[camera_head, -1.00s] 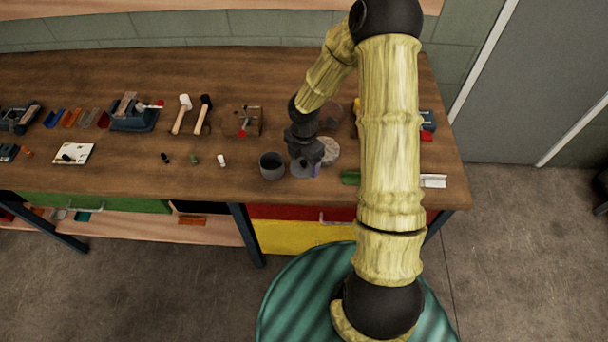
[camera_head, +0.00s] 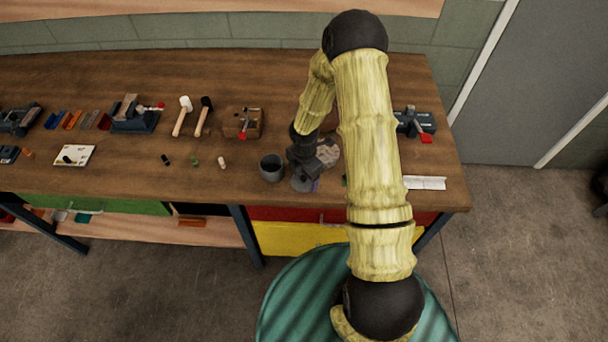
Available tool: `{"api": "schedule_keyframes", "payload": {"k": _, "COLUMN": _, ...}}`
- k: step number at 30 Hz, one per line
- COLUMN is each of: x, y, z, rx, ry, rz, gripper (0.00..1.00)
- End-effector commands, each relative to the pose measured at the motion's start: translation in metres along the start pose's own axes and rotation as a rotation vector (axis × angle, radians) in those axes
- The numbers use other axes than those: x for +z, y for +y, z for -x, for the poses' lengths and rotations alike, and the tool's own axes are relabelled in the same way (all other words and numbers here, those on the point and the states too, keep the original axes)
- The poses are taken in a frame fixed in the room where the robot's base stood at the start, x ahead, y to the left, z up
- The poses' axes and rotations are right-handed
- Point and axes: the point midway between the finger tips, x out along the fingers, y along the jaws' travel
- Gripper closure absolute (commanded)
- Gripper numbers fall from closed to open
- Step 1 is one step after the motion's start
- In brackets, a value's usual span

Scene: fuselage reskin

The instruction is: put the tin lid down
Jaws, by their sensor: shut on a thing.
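The tin lid (camera_head: 301,186) looks like a small grey disc at the lower end of my gripper (camera_head: 304,173), near the front of the workbench. My gripper is shut on it; the fingers are small and partly hidden by the wrist. I cannot tell whether the lid touches the bench top. An open dark grey tin (camera_head: 271,167) stands upright just left of the lid, apart from it.
A pale round piece (camera_head: 329,154) lies just behind my gripper on the wooden workbench (camera_head: 130,184). My arm hides part of the bench to the right. A white tray (camera_head: 425,183) lies at the right front.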

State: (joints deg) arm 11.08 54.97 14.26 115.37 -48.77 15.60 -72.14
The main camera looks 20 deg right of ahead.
Motion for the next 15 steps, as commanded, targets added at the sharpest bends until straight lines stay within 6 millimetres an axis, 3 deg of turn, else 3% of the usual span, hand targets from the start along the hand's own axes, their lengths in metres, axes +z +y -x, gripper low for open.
{"api": "schedule_keyframes", "payload": {"k": 6, "x": -0.0002, "y": -0.0003, "z": -0.0035, "rx": -0.001, "ry": 0.000, "rz": 0.000, "gripper": 0.48}}
{"api": "schedule_keyframes", "payload": {"k": 7, "x": -0.0002, "y": -0.0003, "z": -0.0035, "rx": -0.001, "ry": 0.000, "rz": 0.000, "gripper": 0.25}}
{"api": "schedule_keyframes", "payload": {"k": 10, "x": -0.0002, "y": -0.0003, "z": -0.0027, "rx": -0.001, "ry": 0.000, "rz": 0.000, "gripper": 0.05}}
{"api": "schedule_keyframes", "payload": {"k": 15, "x": -0.0002, "y": -0.0003, "z": -0.0026, "rx": -0.001, "ry": 0.000, "rz": 0.000, "gripper": 0.05}}
